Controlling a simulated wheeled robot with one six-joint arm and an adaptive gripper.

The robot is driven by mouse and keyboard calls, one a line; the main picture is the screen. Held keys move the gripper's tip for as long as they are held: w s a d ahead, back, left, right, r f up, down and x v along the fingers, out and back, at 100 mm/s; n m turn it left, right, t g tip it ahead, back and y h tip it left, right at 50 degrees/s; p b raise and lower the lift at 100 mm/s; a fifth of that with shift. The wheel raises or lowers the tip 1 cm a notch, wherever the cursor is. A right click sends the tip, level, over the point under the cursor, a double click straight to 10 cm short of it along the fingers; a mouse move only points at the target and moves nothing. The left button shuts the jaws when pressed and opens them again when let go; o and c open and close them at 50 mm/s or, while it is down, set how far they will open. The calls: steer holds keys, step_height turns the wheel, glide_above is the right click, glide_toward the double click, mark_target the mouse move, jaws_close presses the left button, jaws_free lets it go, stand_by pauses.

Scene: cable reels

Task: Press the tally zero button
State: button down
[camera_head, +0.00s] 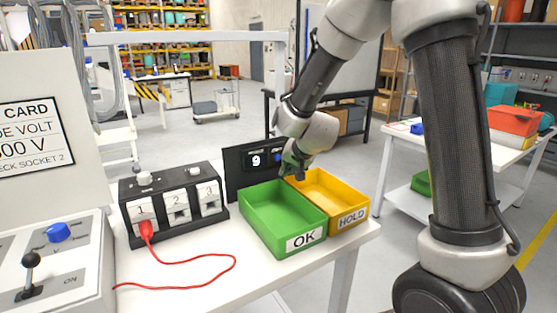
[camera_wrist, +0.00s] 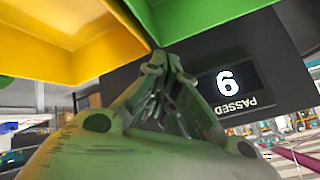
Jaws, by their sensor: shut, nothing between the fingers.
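The tally is a dark upright panel (camera_head: 236,175) behind the bins, with a lit display (camera_head: 256,160) reading 9. A small blue button (camera_head: 277,157) shows to the right of the display, partly covered by my gripper. My gripper (camera_head: 291,166) is shut and empty, with its tips close in front of the panel's right part. In the wrist view the shut fingers (camera_wrist: 163,66) point at the dark panel, beside the upside-down display (camera_wrist: 227,80) marked PASSED. The button is not visible there. I cannot tell whether the tips touch it.
The green OK bin (camera_head: 270,229) and yellow HOLD bin (camera_head: 345,202) stand just below my gripper, both empty where visible. A socket box (camera_head: 172,201) with a red plug (camera_head: 147,231) and cable stands left. A meter box (camera_head: 55,255) is at the front left.

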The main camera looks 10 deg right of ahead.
steer(key=shift+s+d, duration=0.25)
steer(key=shift+s, duration=0.55)
steer(key=shift+s+d, duration=0.2)
steer(key=shift+s, duration=0.55)
steer(key=s+d+r+n+g, duration=0.25)
steer(key=s+d+r, duration=0.45)
steer(key=s+r, duration=0.4)
steer(key=s+d+r+n+g+h, duration=0.1)
steer(key=s+d, duration=0.3)
steer(key=s, duration=0.6)
steer(key=s+d+r+n+g, duration=0.1)
steer(key=s+d, duration=0.3)
steer(key=s, duration=0.6)
steer(key=shift+s+h, duration=0.3)
steer(key=shift+h, duration=0.1)
steer(key=shift+n, duration=0.25)
